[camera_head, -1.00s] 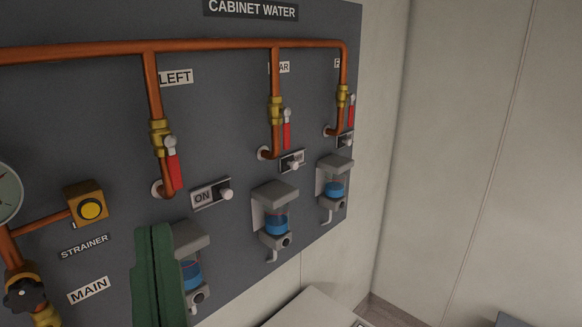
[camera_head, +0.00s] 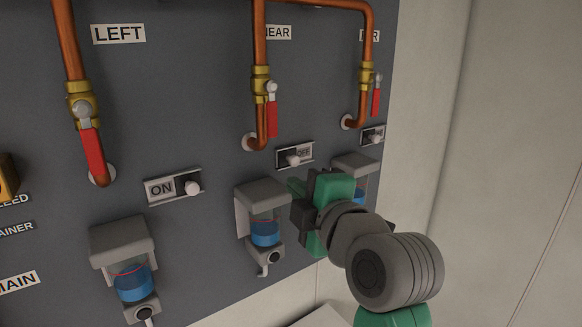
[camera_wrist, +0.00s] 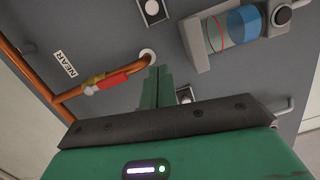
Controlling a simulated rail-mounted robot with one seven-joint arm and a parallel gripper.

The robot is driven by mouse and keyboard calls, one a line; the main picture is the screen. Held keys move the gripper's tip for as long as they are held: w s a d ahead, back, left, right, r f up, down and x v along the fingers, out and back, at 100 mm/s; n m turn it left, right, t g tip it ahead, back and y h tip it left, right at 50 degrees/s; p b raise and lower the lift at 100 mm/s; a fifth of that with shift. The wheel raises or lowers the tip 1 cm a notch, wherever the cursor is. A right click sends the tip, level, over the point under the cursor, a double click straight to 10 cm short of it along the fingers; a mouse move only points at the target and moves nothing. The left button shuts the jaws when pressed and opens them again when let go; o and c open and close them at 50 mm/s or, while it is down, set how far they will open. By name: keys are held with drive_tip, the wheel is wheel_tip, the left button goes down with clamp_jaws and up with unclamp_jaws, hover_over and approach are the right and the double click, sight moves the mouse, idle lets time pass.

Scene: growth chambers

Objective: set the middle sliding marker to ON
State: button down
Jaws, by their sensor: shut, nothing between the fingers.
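The middle sliding marker (camera_head: 295,155) is on the grey panel below the NEAR valve. Its pale knob sits at the left end of the plate and OFF shows to the right. My gripper (camera_head: 295,188) is just below and near its right end, fingers toward the panel; I cannot tell whether they touch it. In the wrist view the green fingers (camera_wrist: 157,86) are together and empty. A small piece of a marker plate (camera_wrist: 185,95) shows beside them, the rest hidden behind the gripper.
The right marker (camera_head: 372,135) is small and hard to read. The middle filter housing (camera_head: 262,195) juts out beside the gripper. Red valve handles (camera_head: 272,118) hang above; the gripper partly hides the right housing (camera_head: 355,163).

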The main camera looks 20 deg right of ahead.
drive_tip(key=p, duration=0.3)
approach(280, 159)
drive_tip(key=w+a, duration=0.2)
drive_tip(key=w+a+r, duration=0.1)
drive_tip(key=a, duration=0.1)
drive_tip(key=shift+w+a, duration=0.2)
drive_tip(key=shift+w, duration=0.2)
drive_tip(key=d, duration=0.1)
drive_tip(key=d+p, duration=0.1)
drive_tip(key=shift+w+d+f, duration=0.25)
drive_tip(key=shift+w+d, duration=0.1)
drive_tip(key=shift+w, duration=0.05)
drive_tip(key=shift+w+d+f+p, duration=0.2)
drive_tip(key=shift+d+p, duration=0.1)
drive_tip(key=shift+d, duration=0.3)
